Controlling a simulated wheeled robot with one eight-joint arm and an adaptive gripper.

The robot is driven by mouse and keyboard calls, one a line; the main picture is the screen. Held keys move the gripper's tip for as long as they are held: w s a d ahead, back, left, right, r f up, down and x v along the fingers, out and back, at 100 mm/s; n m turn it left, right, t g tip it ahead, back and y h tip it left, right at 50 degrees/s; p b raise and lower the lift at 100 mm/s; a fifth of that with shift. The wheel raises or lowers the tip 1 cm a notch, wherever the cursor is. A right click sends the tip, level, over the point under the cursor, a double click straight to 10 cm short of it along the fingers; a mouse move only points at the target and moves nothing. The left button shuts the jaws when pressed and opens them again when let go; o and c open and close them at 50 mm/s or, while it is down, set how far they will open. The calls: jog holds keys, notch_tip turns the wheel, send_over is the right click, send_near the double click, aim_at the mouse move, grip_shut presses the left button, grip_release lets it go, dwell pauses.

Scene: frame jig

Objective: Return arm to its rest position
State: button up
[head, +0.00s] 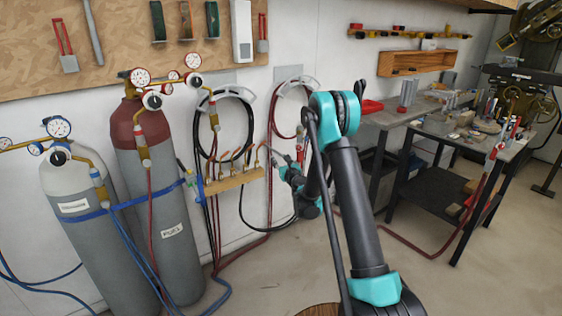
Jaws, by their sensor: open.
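My arm rises from the bottom of the head view to a teal elbow, then folds down behind its own upper link. My gripper (281,165) is at the far end of the arm, small and partly lost against the hoses and wall behind it. It is open, and I see nothing held in it. It appears in front of the wooden hose rail (235,181); I cannot tell the gap between them.
Two gas cylinders, one grey-white (75,185) and one with a red top (165,205), stand at left with gauges and hoses. Coiled hoses (233,125) hang on the wall. A cluttered workbench (425,130) stands at right. Bare floor (420,285) shows at lower right, with a red hose across it.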

dwell(0.3)
jog(key=s+d+r+n+g+y, duration=0.1)
jog(key=s+r+n+g, duration=0.25)
jog(key=s+n, duration=0.55)
jog(key=s+r+n+g+y, duration=0.15)
jog(key=s+r+n, duration=0.25)
jog(key=s+n, duration=0.55)
jog(key=s+d+f+n+g+h, duration=0.2)
jog(key=s+d+f+n, duration=0.1)
jog(key=s, duration=0.8)
jog(key=s+d+f+n+g+h, duration=0.3)
jog(key=s+d+n, duration=0.3)
jog(key=s, duration=0.5)
jog(key=s+d+f+n+g+h, duration=0.3)
jog(key=s+d, duration=0.4)
jog(key=s, duration=0.5)
jog(key=shift+d+f+n, duration=0.15)
jog(key=shift+f+n, duration=0.45)
jog(key=shift+n, duration=0.35)
